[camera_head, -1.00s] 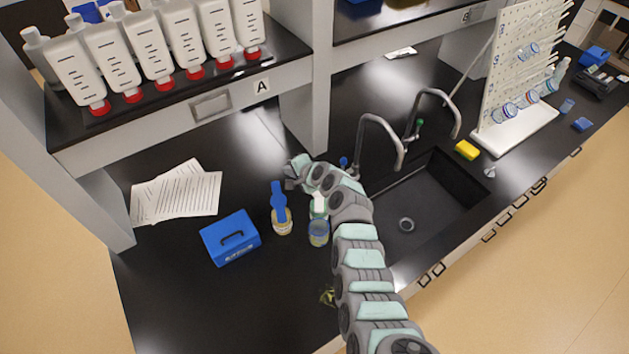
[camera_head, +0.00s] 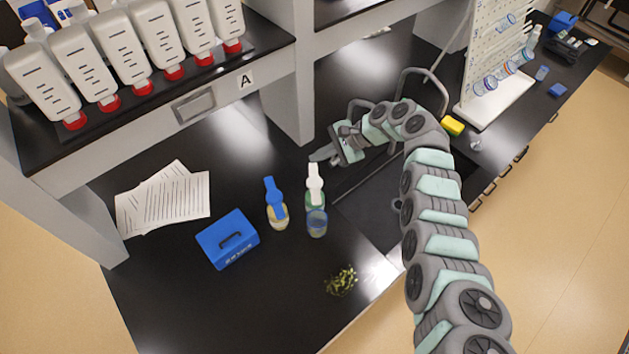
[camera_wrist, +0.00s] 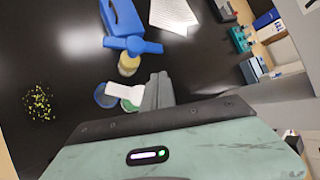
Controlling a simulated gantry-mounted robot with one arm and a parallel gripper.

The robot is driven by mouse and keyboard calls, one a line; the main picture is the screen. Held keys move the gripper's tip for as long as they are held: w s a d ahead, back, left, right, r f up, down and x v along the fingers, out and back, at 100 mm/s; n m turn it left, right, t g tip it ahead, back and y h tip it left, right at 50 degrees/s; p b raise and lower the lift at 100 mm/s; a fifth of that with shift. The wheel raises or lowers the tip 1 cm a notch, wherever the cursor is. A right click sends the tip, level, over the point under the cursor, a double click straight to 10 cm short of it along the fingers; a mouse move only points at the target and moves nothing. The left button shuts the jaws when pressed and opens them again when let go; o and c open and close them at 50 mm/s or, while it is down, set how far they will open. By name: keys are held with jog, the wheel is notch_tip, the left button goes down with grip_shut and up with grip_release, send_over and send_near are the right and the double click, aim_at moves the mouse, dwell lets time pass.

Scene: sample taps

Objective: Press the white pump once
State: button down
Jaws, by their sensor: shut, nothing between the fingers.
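The white pump (camera_head: 314,178) tops a bottle with green contents (camera_head: 315,200) on the black bench. In the wrist view the white pump (camera_wrist: 118,90) shows just left of my fingers. My gripper (camera_head: 318,156) is shut and empty, behind the pump in the head view. In the wrist view its closed fingertips (camera_wrist: 160,80) appear beside the pump's right end; I cannot tell whether they touch it. The blue pump (camera_head: 272,190) tops a neighbouring bottle with yellowish contents, to the left.
A blue-rimmed beaker (camera_head: 317,223) stands close in front of the white-pump bottle. A blue box (camera_head: 227,240), papers (camera_head: 165,197) and a yellow-green pile (camera_head: 341,281) lie around. The sink (camera_head: 375,205) is to the right, partly behind my arm. Bottles line the shelf above.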

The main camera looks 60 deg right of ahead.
jog(key=b, duration=0.7)
send_over(312, 181)
jog(key=s, duration=0.2)
jog(key=f, duration=0.6)
jog(key=shift+d+f, duration=0.25)
jog(key=shift+f, duration=0.1)
jog(key=shift+w+f, duration=0.1)
jog(key=shift+f, duration=0.95)
jog(key=shift+f+b, duration=0.3)
jog(key=shift+f, duration=0.1)
jog(key=shift+f+b, duration=0.55)
jog(key=shift+f, duration=0.35)
dwell(0.6)
dwell(0.3)
jog(key=shift+r+p, duration=1.3)
jog(key=shift+p, duration=0.15)
jog(key=shift+r, duration=0.1)
